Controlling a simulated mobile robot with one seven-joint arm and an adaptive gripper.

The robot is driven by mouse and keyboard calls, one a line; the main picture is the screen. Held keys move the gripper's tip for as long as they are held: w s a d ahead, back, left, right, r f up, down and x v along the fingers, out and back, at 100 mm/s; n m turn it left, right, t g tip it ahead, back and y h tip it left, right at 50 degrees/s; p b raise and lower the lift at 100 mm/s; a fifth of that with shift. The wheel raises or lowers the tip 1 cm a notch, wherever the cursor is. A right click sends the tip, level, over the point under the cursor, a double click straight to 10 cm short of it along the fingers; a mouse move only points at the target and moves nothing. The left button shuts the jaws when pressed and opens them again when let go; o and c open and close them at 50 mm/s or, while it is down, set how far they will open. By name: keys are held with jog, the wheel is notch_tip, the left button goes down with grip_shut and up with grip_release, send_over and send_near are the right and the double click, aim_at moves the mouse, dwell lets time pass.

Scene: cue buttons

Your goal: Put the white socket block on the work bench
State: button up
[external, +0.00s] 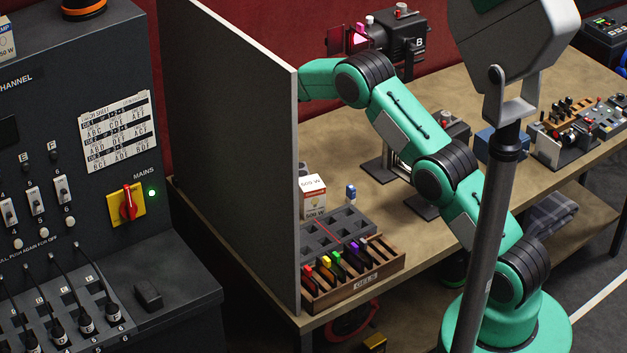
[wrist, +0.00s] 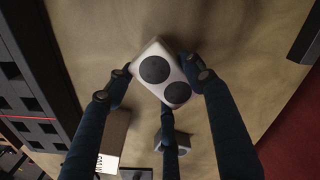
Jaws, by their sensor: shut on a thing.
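The white socket block (wrist: 159,72) has two dark round sockets on its face and shows in the wrist view. My gripper (wrist: 157,80) is shut on it, with dark fingers at its left and right sides and another finger below. The block sits tilted in the picture over the tan surface of the work bench (wrist: 235,50). I cannot tell whether it touches the bench. In the external view the wooden work bench (external: 455,88) runs behind my green arm. The grey upright panel there hides my gripper and the block.
The grey panel (external: 232,150) stands at the bench's left end. A rack with coloured tabs (external: 350,275), a grey tray (external: 322,238) and a bulb box (external: 313,192) sit near the front. A black lamp unit (external: 400,38) stands behind. A dark control desk (external: 180,285) is at left.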

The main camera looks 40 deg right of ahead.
jog(key=shift+w+a+f, duration=0.15)
jog(key=shift+w+a, duration=0.05)
jog(key=shift+w, duration=1.1)
jog(key=shift+w+a+f, duration=0.1)
jog(key=shift+w+a, duration=0.1)
jog(key=shift+w, duration=1.1)
jog(key=shift+f, duration=0.1)
jog(key=shift+f, duration=1.65)
jog(key=shift+f, duration=0.15)
jog(key=o, duration=1.3)
jog(key=shift+c, duration=0.2)
notch_tip(320, 180, up, 12)
jog(key=shift+r, duration=0.2)
